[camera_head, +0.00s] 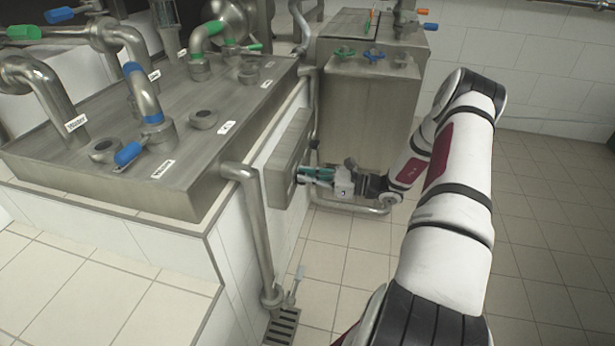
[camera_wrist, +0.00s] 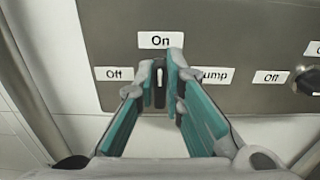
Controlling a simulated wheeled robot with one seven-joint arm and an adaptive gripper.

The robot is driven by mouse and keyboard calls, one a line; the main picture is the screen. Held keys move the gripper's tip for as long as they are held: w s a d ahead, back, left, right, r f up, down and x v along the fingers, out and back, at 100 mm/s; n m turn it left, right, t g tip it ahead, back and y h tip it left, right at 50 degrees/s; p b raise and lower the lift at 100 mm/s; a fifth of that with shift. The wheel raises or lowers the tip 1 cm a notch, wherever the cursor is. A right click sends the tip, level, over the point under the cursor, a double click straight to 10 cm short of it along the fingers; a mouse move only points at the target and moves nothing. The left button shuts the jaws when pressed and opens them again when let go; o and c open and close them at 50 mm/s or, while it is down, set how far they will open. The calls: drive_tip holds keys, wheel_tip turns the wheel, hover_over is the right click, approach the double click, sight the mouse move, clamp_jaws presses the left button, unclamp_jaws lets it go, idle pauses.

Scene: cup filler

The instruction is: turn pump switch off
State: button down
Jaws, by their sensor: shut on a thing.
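The pump switch (camera_wrist: 159,94) is a dark, narrow knob with a pale mark. It stands upright below the "On" label (camera_wrist: 160,40) on a grey panel. An "Off" label (camera_wrist: 113,73) is on its left, and a partly hidden "Pump" label (camera_wrist: 217,75) is on its right. My gripper (camera_wrist: 158,78) has its grey and teal fingers on both sides of the knob, shut on it. In the head view my gripper (camera_head: 312,174) reaches left to the control panel (camera_head: 277,172). The switch is hidden in that view.
A second knob (camera_wrist: 307,82) with its own "Off" label (camera_wrist: 271,77) is at the right of the panel. A steel counter (camera_head: 190,165) with pipes and valves is at the left. A vertical pipe (camera_head: 254,235) stands near the panel. The tiled floor (camera_head: 535,250) at the right is clear.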

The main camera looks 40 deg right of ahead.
drive_tip(key=n, duration=1.1)
drive_tip(key=shift+s+a+f+b, duration=0.3)
drive_tip(key=shift+s+a+f, duration=0.05)
drive_tip(key=n, duration=0.4)
drive_tip(key=n+b, duration=0.1)
drive_tip(key=n, duration=0.1)
drive_tip(key=shift+a+f+n, duration=0.1)
drive_tip(key=shift+f+n, duration=0.2)
drive_tip(key=c, duration=1.7)
unclamp_jaws()
drive_tip(key=v, duration=1.2)
